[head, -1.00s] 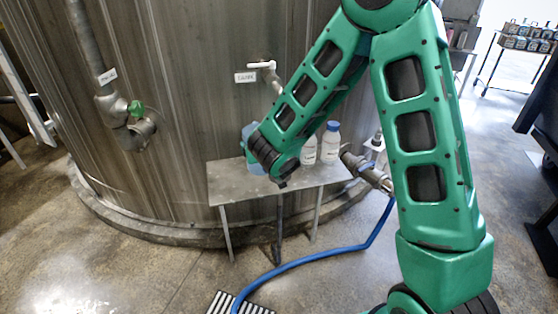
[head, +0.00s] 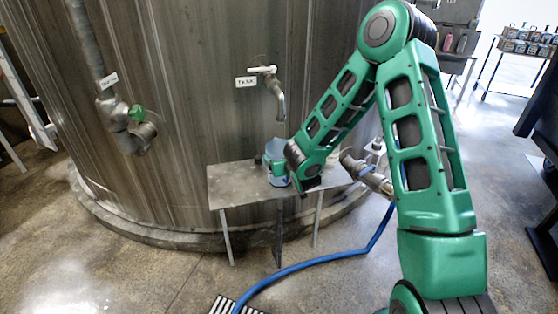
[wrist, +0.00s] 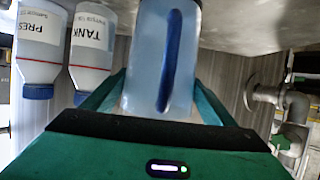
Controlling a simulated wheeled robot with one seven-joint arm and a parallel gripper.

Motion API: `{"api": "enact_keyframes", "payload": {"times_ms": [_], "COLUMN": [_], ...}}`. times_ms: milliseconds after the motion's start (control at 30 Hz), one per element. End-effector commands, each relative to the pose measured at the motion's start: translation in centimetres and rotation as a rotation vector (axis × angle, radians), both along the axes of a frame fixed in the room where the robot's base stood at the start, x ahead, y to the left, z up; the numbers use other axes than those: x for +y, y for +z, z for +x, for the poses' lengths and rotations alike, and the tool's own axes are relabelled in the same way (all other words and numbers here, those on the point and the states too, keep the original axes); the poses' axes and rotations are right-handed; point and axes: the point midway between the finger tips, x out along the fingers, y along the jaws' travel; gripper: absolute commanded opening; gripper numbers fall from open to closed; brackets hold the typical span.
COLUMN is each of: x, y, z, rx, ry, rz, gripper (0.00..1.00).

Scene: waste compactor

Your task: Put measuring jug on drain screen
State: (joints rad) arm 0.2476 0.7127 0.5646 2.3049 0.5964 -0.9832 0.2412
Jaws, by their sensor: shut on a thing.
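The measuring jug (head: 275,149) is a translucent blue vessel, seen at the small metal shelf against the tank. My gripper (head: 279,167) is shut on it, with green fingers on either side. In the wrist view the jug (wrist: 150,50) fills the middle between my fingers, its dark blue handle strip facing the camera. I cannot tell whether its base touches the shelf or hangs just above it. A striped black-and-white grate (head: 236,304), which looks like the drain screen, lies on the floor at the bottom edge, partly cut off.
The metal shelf (head: 233,188) stands on thin legs. A tap (head: 273,80) juts from the tank above it. Two labelled bottles (wrist: 38,48) (wrist: 92,45) show beside the jug in the wrist view. A blue hose (head: 310,262) crosses the floor near the grate.

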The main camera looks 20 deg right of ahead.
Motion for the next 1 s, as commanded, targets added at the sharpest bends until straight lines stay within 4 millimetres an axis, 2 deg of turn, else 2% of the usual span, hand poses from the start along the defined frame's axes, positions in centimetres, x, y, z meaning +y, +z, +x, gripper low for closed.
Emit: {"api": "enact_keyframes", "payload": {"times_ms": [433, 467, 500, 800, 1000], "x": [0.07, 0.05, 0.05, 0.05, -0.33], "y": [-0.59, -0.55, -0.54, -0.49, 0.31], "z": [-0.01, 0.0, -0.01, -0.01, -0.52], "rx": [0.0, 0.0, 0.0, 0.0, -0.001], "ry": [0.001, 0.0, 0.0, 0.0, -0.003], "rz": [0.0, 0.0, 0.0, 0.0, 0.0], "gripper": [0.35, 0.86, 0.96, 0.98, 0.98]}}
